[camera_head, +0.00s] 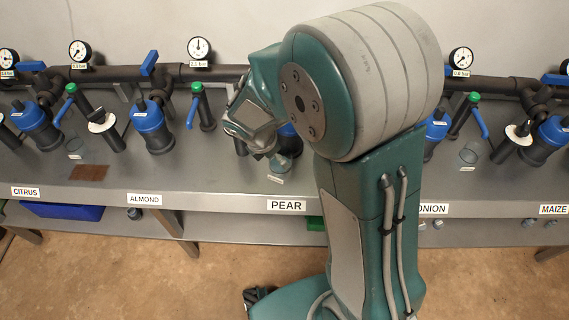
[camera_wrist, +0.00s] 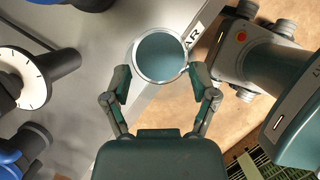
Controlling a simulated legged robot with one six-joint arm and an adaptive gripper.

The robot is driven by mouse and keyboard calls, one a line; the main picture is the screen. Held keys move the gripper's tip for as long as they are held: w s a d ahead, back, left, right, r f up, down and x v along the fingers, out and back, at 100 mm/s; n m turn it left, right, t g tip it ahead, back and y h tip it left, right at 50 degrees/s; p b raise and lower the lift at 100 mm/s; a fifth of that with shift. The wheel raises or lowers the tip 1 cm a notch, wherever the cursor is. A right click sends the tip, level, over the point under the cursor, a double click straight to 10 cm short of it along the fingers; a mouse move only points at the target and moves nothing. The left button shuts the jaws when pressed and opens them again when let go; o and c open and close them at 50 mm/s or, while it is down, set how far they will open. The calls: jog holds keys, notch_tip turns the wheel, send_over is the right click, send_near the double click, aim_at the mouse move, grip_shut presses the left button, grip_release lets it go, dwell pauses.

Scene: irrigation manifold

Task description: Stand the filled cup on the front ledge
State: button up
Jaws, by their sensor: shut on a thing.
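The clear cup (camera_head: 281,164) is near the bench's front, above the PEAR sign (camera_head: 286,205). In the wrist view the cup (camera_wrist: 160,57) shows from above as a pale round rim around a grey-teal surface, which looks like liquid. My gripper (camera_wrist: 161,78) is shut on the cup, one finger on each side. In the head view my gripper (camera_head: 268,150) is partly hidden by my arm. The front ledge (camera_head: 225,202) is the grey strip along the bench front. I cannot tell whether the cup's base touches the bench.
Blue-capped filters (camera_head: 153,125), green-topped valves (camera_head: 197,105) and gauges (camera_head: 199,49) line the pipe behind. Other clear cups stand at the left (camera_head: 75,148) and right (camera_head: 468,155). A brown patch (camera_head: 89,172) lies at left. A lower shelf holds a blue bin (camera_head: 62,211).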

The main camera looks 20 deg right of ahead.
aim_at(284, 156)
jog(key=d+f, duration=0.1)
jog(key=w+d+f, duration=0.2)
jog(key=f, duration=0.1)
jog(key=shift+w, duration=0.1)
jog(key=shift+w+a+f, duration=0.1)
jog(key=shift+a+f, duration=0.05)
jog(key=shift+f, duration=0.1)
jog(key=f, duration=0.3)
jog(key=shift+w+a+f, duration=0.15)
jog(key=shift+w, duration=0.1)
jog(key=shift+f, duration=0.25)
jog(key=shift+d, duration=0.45)
jog(key=o, duration=0.9)
jog(key=shift+a+f, duration=0.1)
jog(key=shift+a, duration=0.05)
jog(key=shift+c, duration=0.2)
jog(key=shift+a, duration=0.15)
